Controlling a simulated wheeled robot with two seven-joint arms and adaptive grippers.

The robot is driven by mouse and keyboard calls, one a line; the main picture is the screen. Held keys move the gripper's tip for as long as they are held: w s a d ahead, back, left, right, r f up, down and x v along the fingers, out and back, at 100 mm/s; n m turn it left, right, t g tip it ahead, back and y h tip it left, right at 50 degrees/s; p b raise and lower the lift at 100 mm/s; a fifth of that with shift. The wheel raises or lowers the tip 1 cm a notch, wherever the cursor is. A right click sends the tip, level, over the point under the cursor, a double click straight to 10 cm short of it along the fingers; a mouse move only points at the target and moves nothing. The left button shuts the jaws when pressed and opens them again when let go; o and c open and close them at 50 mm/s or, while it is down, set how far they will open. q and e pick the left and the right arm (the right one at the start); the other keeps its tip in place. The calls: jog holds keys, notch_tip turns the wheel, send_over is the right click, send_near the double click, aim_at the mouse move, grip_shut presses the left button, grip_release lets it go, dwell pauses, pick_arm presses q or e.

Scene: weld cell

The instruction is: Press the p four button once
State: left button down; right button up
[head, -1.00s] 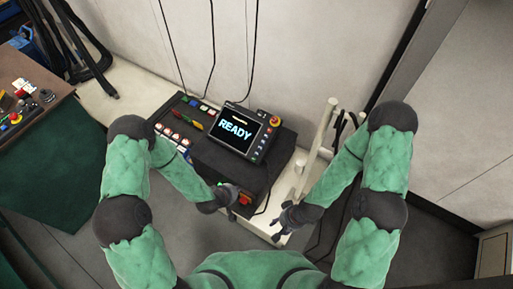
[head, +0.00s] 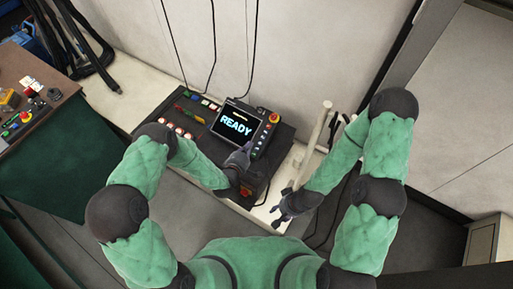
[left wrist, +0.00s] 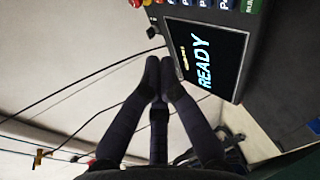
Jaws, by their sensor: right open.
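The pendant (head: 238,122) is a dark tablet whose screen reads READY, and a column of small buttons (head: 264,135) runs down its right side. In the left wrist view, the screen (left wrist: 207,58) lies at the upper right. Blue buttons with a P (left wrist: 213,3) and a green one (left wrist: 249,5) are cut off at the top edge, so I cannot tell which is P four. My left gripper (head: 248,147) is over the pendant's lower right edge; its fingertips (left wrist: 159,68) meet, with nothing between them. My right gripper (head: 274,217) is open and empty, low and right of the pendant.
A red emergency knob (head: 274,117) sits at the pendant's upper right corner. A dark box with coloured switches (head: 188,118) lies under and left of it. Cables hang above. A workbench (head: 50,85) stands at the left, and a pale post (head: 318,128) stands at the right.

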aim_at(258, 144)
pick_arm(q)
jog(key=w+f+b, duration=0.1)
jog(key=f+b, duration=0.1)
jog(key=d+f+b, duration=0.1)
jog(key=f+b, duration=0.1)
jog(key=w+d+f+b, duration=0.1)
jog(key=f+b, duration=0.1)
jog(key=f, duration=0.1)
jog(key=shift+w, duration=0.35)
jog(key=shift+w+d+f+b, duration=0.1)
jog(key=shift+w+f+b, duration=0.25)
jog(key=shift+b, duration=0.2)
jog(key=shift+f, duration=0.1)
dwell(0.7)
jog(key=shift+d+f+b, duration=0.15)
jog(key=shift+f+b, duration=0.2)
jog(key=shift+b, duration=0.15)
jog(key=shift+w+d+f+b, duration=0.1)
jog(key=shift+w+f+b, duration=0.1)
jog(key=shift+f+b, duration=0.25)
dwell(0.6)
jog(key=shift+r, duration=0.2)
jog(key=shift+s+a+r+p, duration=0.2)
jog(key=shift+s+r+p, duration=0.15)
jog(key=shift+r+p, duration=0.35)
